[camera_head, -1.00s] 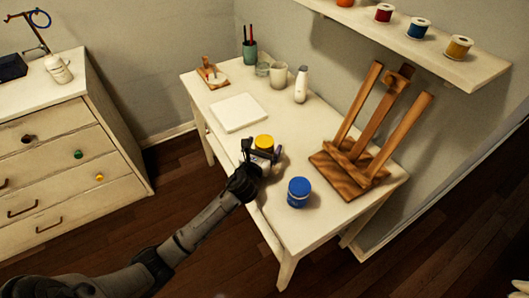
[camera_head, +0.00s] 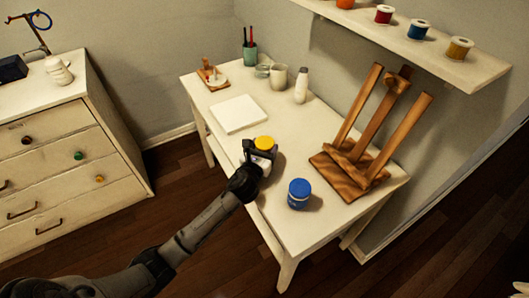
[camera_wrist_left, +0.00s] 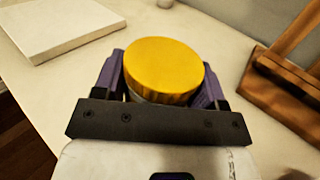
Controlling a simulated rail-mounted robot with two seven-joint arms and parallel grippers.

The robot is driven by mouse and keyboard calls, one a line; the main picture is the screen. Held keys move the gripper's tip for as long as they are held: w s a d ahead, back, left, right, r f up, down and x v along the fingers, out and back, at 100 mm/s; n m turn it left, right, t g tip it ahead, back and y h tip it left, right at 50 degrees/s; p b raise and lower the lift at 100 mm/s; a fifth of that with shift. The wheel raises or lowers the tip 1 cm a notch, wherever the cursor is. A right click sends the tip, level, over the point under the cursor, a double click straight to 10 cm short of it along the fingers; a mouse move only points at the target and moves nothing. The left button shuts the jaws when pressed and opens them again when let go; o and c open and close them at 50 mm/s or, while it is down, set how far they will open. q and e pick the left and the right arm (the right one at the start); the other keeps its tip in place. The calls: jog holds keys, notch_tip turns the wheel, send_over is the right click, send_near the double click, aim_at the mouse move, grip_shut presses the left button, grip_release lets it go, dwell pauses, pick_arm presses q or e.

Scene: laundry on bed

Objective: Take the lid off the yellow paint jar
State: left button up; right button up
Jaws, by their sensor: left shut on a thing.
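The yellow paint jar, with its yellow lid (camera_head: 264,143) on top, stands at the near edge of the white table (camera_head: 262,210). My left gripper (camera_head: 260,155) reaches it from the front, its fingers on either side of the jar. Most of the jar body is hidden by the gripper. My right gripper is not in view.
A blue-lidded jar (camera_head: 299,193) stands to the right near the front edge. A wooden easel (camera_head: 350,165) stands at the right. A white canvas (camera_head: 239,113) lies to the left; cups (camera_head: 279,76) and a bottle (camera_head: 301,84) stand at the back.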

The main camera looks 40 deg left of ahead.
aim_at(264, 142)
pick_arm(q)
jog(key=shift+r, duration=0.1)
jog(key=shift+r+p, duration=0.4)
jog(key=shift+r, duration=0.2)
notch_tip(264, 142, up, 3)
jog(key=shift+p, duration=0.85)
jog(key=d+r+p, duration=0.1)
jog(key=d+r, duration=0.2)
jog(key=d, duration=0.2)
jog(key=s+d+r+p, duration=0.1)
jog(key=d+r+p, duration=0.1)
jog(key=d, duration=0.4)
jog(key=shift+s+d+r, duration=0.2)
jog(key=shift+d+r, duration=0.1)
jog(key=shift+r, duration=0.55)
jog(key=o, duration=0.5)
jog(key=shift+c, duration=0.2)
jog(key=c, duration=0.8)
